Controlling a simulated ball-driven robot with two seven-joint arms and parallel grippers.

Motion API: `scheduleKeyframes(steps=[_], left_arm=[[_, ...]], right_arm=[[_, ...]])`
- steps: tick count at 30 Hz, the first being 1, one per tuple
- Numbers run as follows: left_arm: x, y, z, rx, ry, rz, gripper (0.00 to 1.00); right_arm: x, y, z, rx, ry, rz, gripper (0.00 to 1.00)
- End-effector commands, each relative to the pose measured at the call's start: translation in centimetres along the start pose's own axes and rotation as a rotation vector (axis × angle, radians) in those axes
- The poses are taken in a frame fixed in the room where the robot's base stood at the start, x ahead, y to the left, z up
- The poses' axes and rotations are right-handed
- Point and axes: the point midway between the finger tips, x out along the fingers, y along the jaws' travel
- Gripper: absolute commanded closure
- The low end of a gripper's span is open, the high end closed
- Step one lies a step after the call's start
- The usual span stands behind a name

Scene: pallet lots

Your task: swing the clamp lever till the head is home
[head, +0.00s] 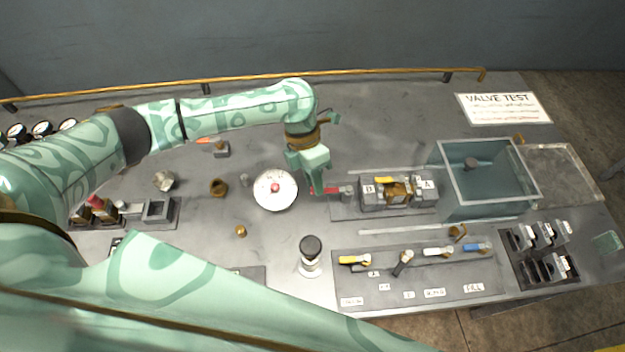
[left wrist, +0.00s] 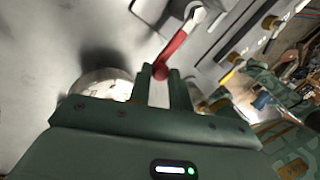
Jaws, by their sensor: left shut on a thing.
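The clamp lever has a red handle (head: 330,190) that points left from a grey pivot (head: 348,192) beside the valve block (head: 372,193) marked D and A. My left gripper (head: 316,190) comes down from above and is shut on the outer end of the red handle. In the left wrist view the red handle (left wrist: 174,48) runs up from between my left fingertips (left wrist: 160,72) to a pale metal pivot (left wrist: 197,14). The clamp head is too small to tell apart, so its seating cannot be told. My right gripper does not show.
A black-topped knob (head: 310,248) stands in front. A panel of coloured levers (head: 420,270) lies front right, and a glass tank (head: 487,185) stands right of the block. A brass rail (head: 240,78) runs along the back.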

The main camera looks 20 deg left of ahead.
Motion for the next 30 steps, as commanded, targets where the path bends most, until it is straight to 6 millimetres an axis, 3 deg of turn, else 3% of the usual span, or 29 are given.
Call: scheduleKeyframes(steps=[12,13,15,25,30], left_arm=[[0.1,0.2,-0.1,0.005,0.007,0.004,1.00],[0.1,0.2,-0.1,0.005,0.007,0.004,0.77],[0.1,0.2,-0.1,0.005,0.007,0.004,0.58],[-0.2,0.1,0.0,0.005,0.003,0.002,0.58],[-2.8,0.1,0.1,0.005,0.001,0.003,0.58]], right_arm=[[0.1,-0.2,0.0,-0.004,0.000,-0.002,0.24],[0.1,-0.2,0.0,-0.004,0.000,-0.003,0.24],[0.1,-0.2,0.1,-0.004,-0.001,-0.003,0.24],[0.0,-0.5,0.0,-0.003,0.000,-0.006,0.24],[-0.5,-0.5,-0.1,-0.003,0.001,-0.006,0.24]])
